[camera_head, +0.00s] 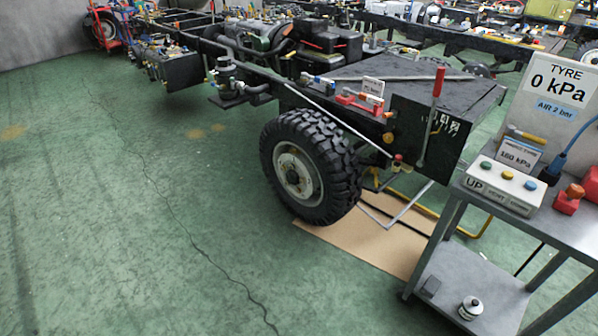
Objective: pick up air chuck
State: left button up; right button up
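Neither of my grippers shows in the head view. A metal cart (568,228) stands at the right edge with a tyre panel (556,88) reading 0 kPa and AIR 2 bar. A slim brass-coloured tool (526,135) lies at the foot of the panel, and a blue hose end (556,163) is beside it to the right. I cannot tell which of these is the air chuck. A wheel with a knobbly black tyre (312,166) is on the chassis frame, left of the cart.
A control box (503,186) with green, yellow and blue buttons sits on the cart, beside a red object (568,199). A small bottle (471,308) stands on its lower shelf. A cardboard sheet (385,240) lies by the wheel. The green floor (130,210) at left is clear.

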aim_at(559, 161)
jog(key=i+l, duration=0.1)
jog(key=l, duration=0.55)
jog(key=i+l+u, duration=0.1)
jog(key=l, duration=0.55)
jog(key=i+l, duration=0.1)
jog(key=l, duration=0.55)
